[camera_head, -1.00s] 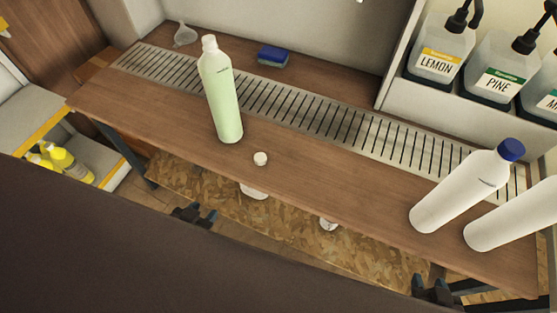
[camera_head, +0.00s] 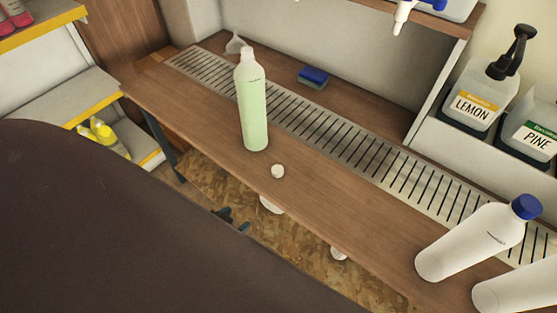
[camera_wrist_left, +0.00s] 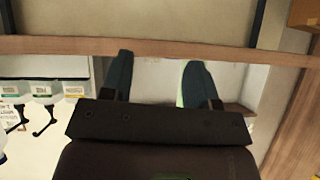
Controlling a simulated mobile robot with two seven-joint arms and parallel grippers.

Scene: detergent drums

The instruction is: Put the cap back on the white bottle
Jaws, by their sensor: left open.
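A pale green bottle (camera_head: 253,105) with a white neck stands upright on the wooden bench (camera_head: 190,115). A small white round cap (camera_head: 278,171) lies on the bench in front of it, apart from it. My left gripper (camera_head: 232,219) is low beyond the bench's front edge, partly hidden. In the left wrist view its two fingers (camera_wrist_left: 158,80) are apart and empty, with a pale green patch behind one. My right gripper is out of view.
A slotted metal strip (camera_head: 330,133) runs along the bench, with a blue sponge (camera_head: 314,76) behind it. LEMON (camera_head: 475,105) and PINE (camera_head: 530,135) pump bottles stand on a shelf at right. White round objects (camera_head: 271,205) show under the front edge.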

